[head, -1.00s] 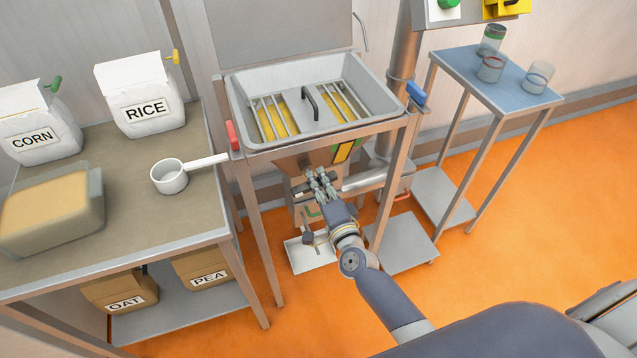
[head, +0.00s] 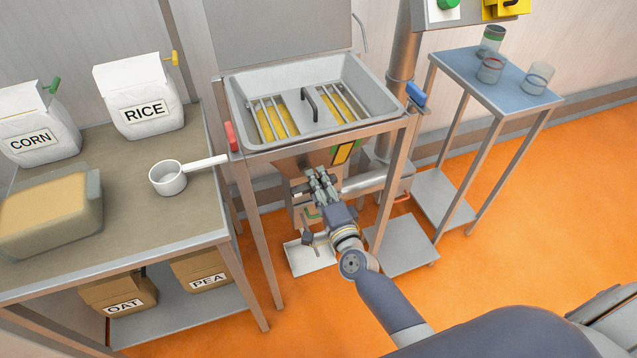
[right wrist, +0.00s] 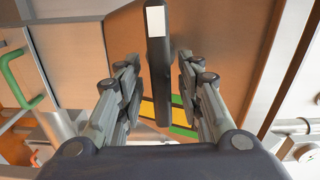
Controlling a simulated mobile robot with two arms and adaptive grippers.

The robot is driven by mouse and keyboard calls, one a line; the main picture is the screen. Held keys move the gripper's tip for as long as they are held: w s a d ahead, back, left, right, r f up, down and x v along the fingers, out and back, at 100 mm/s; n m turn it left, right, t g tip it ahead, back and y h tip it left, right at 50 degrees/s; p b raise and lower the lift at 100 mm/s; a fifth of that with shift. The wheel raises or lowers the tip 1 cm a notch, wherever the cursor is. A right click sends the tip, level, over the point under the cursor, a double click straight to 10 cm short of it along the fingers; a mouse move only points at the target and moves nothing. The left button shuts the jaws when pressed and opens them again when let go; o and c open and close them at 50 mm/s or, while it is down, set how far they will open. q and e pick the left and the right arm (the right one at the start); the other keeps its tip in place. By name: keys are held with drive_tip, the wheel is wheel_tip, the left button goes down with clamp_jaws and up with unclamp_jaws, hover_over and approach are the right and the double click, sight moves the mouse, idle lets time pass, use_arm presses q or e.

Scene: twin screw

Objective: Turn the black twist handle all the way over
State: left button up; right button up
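The black twist handle (right wrist: 160,75) shows in the right wrist view as an upright dark bar with a white patch near its upper end. My right gripper (right wrist: 160,68) has its fingers on either side of the bar, with narrow gaps between fingers and bar, so it is open around the handle. In the head view my right gripper (head: 318,176) is below the steel hopper and hides most of the handle. My left gripper is not in view.
The steel hopper (head: 376,97) with grates stands above my right gripper on a metal frame (head: 262,235). A side table with a white scoop (head: 169,178) is at left. A blue-topped table (head: 470,72) with jars is at right. Orange floor is open at right.

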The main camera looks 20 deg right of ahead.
drive_tip(key=s, duration=1.2)
drive_tip(key=shift+d, duration=0.2)
